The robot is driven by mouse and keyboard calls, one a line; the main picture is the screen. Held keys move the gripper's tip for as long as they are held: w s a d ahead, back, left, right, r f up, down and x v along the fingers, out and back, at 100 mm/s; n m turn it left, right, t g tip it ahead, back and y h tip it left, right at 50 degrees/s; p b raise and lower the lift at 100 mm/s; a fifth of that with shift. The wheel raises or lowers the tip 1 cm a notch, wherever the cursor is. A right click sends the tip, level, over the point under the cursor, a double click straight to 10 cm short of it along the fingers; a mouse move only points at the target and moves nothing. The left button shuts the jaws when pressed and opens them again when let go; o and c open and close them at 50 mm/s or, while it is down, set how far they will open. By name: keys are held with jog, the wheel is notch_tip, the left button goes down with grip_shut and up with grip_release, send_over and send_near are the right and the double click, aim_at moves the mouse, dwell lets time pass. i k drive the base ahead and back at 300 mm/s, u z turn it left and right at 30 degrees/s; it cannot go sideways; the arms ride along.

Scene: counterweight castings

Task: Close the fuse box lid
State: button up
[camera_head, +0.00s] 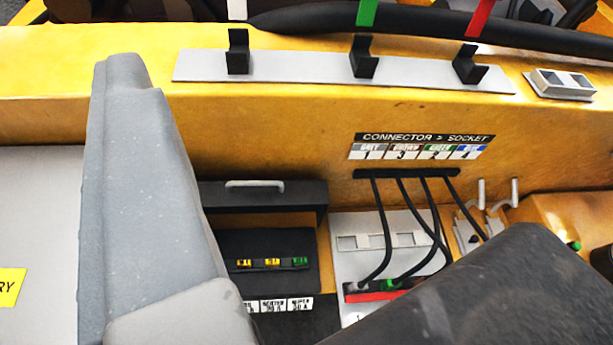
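The fuse box (228,247) is a black case below the yellow panel, left of the connector cables. Its black lid (290,197) stands open at the back, with a light grey bar handle (255,184) on it. Yellow and green fuses (271,263) show inside. My gripper (330,160) appears as a light grey finger at left and a dark grey part at lower right. They are wide apart, with nothing held between them. The left finger overlaps the fuse box's left side in the picture and hides it; I cannot tell if they touch. The box's lower front is partly hidden.
Right of the fuse box, black cables (405,225) hang from a slot to a grey socket plate (345,262). Above is a grey rail (305,68) with three black hooks.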

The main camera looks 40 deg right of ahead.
aim_at(306, 195)
jog(key=u, duration=1.05)
jog(key=k, duration=0.85)
jog(key=z, duration=0.7)
jog(key=i, duration=1)
jog(key=u, duration=0.05)
